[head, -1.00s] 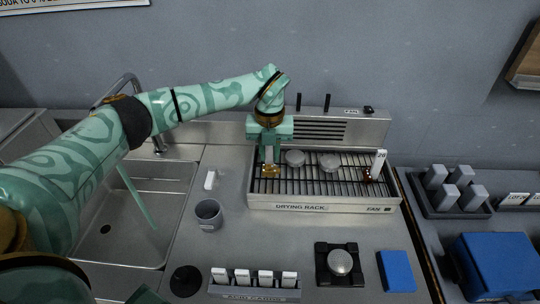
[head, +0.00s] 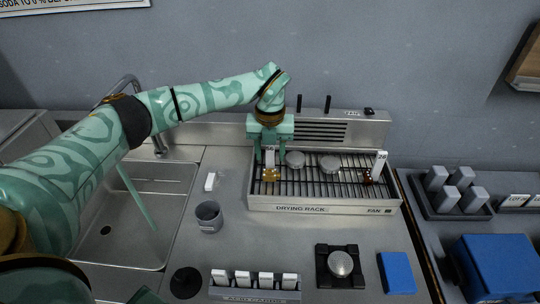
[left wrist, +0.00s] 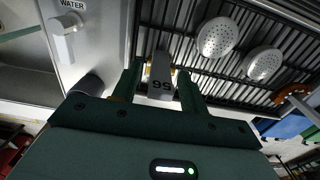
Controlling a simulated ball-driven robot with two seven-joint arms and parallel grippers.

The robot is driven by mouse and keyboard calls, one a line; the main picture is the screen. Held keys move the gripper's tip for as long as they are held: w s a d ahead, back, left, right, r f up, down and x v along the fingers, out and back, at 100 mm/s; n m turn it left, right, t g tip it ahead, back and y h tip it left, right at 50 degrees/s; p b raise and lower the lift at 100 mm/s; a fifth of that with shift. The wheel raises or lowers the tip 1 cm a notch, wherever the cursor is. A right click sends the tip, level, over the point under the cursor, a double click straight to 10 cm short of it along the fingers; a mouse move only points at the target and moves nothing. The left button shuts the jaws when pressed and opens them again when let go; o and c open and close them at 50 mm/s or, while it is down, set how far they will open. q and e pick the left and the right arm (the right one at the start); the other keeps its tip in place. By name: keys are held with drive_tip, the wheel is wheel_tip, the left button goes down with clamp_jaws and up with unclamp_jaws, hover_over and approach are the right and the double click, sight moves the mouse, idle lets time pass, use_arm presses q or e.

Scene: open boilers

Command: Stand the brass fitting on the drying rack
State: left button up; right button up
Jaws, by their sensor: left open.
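The brass fitting (head: 271,175) is at the left end of the drying rack (head: 315,208), resting on its bars as far as I can tell. A pale tag marked 99 or 66 (left wrist: 160,72) rises from it in the left wrist view, with bits of brass (left wrist: 148,71) showing beside it. My left gripper (head: 270,154) is directly above the fitting and open. Its fingers stand on either side of the tag, with gaps, in the left wrist view (left wrist: 159,80). The fitting's base is partly hidden. My right gripper is not in view.
Two round perforated heads (head: 295,158) (head: 329,162) and a copper piece with a tag marked 20 (head: 368,176) occupy the rack. A grey cup (head: 208,214) and a white block (head: 210,181) stand left of it. The sink (head: 130,225) is further left.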

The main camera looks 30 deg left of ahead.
use_arm(q)
wheel_tip(320, 180, up, 10)
drive_tip(key=shift+r+p, duration=0.15)
drive_tip(key=shift+p, duration=0.4)
